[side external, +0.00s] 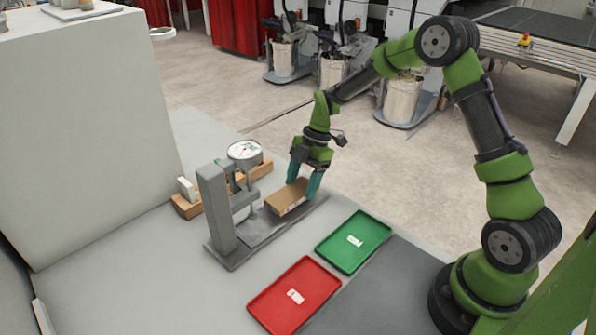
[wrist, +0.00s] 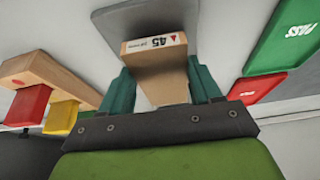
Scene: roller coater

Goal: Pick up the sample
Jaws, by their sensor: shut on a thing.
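The sample is a brown block (side external: 287,198) at the gauge's grey base plate. In the wrist view the block (wrist: 150,46) shows a white label reading 45 on its end face. My gripper (side external: 304,180) is above the block with its teal fingers down at its sides. In the wrist view my gripper (wrist: 162,88) has one finger on either side of the block and is shut on it. I cannot tell whether the block touches the plate.
A dial gauge on a grey stand (side external: 217,215) stands just left of the block. A wooden rack (side external: 184,207) is behind it. A green tray (side external: 338,257) and a red tray (side external: 275,318) lie in front, each with a white label. A tall pale cabinet (side external: 90,130) stands at left.

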